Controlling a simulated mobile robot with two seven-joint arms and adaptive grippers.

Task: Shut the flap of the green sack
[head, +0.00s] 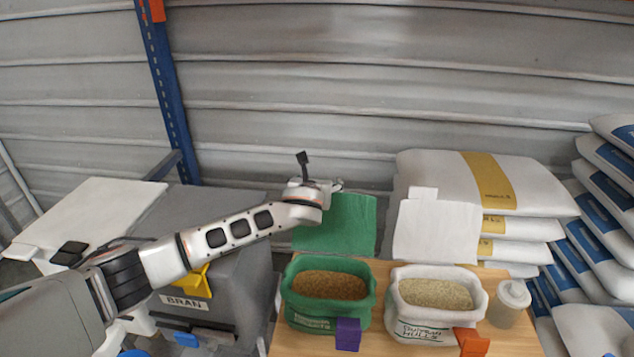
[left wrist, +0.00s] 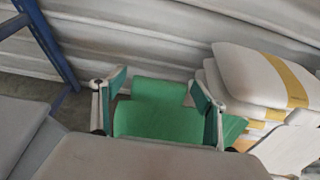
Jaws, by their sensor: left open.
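The green sack (head: 375,300) stands on the wooden table, its mouth open on brown grain. Its green flap (head: 347,225) stands up behind the mouth, folded back from it. My left gripper (head: 337,186) is at the flap's top edge, towards its left side. In the left wrist view my left gripper (left wrist: 160,98) is open, with one finger on each side of the green flap (left wrist: 155,122). I cannot tell whether the fingers touch it. The sack's mouth is hidden in that view. My right gripper is not in view.
A white sack (head: 437,318) of pale husks with its flap (head: 436,232) raised stands to the right. A grey BRAN bin (head: 235,290) stands left; stacked sacks (head: 480,180) stand behind.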

